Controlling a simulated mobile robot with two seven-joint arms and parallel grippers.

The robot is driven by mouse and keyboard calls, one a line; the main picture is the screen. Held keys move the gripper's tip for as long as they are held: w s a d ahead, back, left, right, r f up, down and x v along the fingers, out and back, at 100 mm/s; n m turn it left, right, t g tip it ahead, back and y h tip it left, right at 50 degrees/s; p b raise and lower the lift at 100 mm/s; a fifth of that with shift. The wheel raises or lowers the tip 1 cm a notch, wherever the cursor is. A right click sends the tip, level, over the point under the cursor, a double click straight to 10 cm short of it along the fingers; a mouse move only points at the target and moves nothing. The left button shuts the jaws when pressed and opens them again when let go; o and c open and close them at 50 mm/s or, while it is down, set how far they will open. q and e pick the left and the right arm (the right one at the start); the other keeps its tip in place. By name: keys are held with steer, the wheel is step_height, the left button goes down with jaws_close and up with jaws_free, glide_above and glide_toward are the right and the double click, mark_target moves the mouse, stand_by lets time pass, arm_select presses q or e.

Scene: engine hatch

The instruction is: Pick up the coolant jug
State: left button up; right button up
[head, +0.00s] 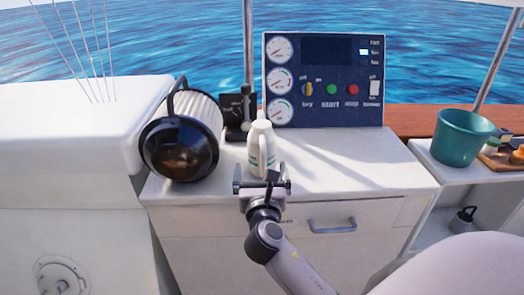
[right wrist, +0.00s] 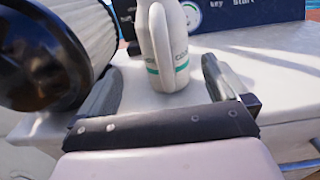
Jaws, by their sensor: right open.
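The coolant jug (head: 261,146) is white with a green band and a moulded handle. It stands upright on the white counter (head: 340,170), below and left of the control panel. My right gripper (head: 262,178) is open just in front of the jug in the head view. In the right wrist view the jug (right wrist: 165,45) is straight ahead, and the two fingers (right wrist: 163,85) spread to either side of its lower part. A gap shows between the jug and the right finger. The jug's top is cut off there. My left gripper is not in view.
A large black-ended cylinder with pale ribs (head: 182,140) lies close left of the jug. A black throttle lever (head: 246,110) and the dark gauge panel (head: 325,85) stand behind. A green bucket (head: 461,140) is at right. The counter right of the jug is clear.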

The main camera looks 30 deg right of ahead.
steer(key=x, duration=0.5)
steer(key=shift+w+d, duration=0.15)
steer(key=shift+d, duration=0.3)
steer(key=c, duration=1.4)
steer(key=shift+r, duration=0.15)
steer(key=shift+c, duration=0.6)
